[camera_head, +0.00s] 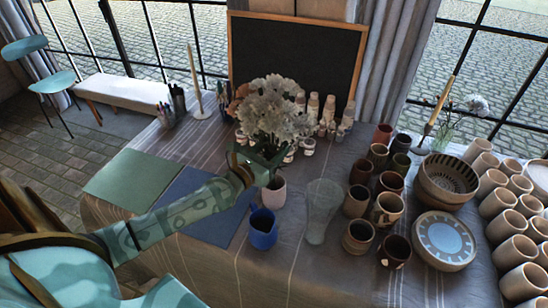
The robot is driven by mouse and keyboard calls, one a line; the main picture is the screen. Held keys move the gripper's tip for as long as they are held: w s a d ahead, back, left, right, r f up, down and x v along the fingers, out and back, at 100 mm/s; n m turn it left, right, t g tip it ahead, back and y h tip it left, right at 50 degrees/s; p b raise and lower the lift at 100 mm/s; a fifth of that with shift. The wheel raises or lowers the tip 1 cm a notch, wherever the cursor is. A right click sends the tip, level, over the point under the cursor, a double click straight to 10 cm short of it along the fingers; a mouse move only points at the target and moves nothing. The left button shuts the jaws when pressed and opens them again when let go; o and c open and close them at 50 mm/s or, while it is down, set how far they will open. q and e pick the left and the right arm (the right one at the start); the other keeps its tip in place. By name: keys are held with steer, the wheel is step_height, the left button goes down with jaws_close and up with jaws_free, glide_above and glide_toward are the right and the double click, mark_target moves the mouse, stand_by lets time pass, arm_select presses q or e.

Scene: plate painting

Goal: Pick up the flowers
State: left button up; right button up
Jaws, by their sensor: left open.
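A bunch of white flowers (272,106) with green leaves stands upright near the back middle of the table. A small pale pink vase (275,192) shows below the flowers, partly behind my gripper. My left gripper (262,157) is open, in front of the lower leaves and stems. It overlaps the stems in this view, and I cannot tell whether they lie between its fingers. My right gripper is not in view.
Several brown cups (357,201) and bowls (447,181) crowd the right. Green (134,178) and blue (212,205) mats lie left. A candlestick (199,97) and blackboard (296,55) stand behind.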

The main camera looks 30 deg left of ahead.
arm_select(q)
steer(key=shift+w, duration=0.7)
steer(key=shift+s, duration=0.1)
steer(key=c, duration=1.1)
steer(key=shift+r, duration=0.1)
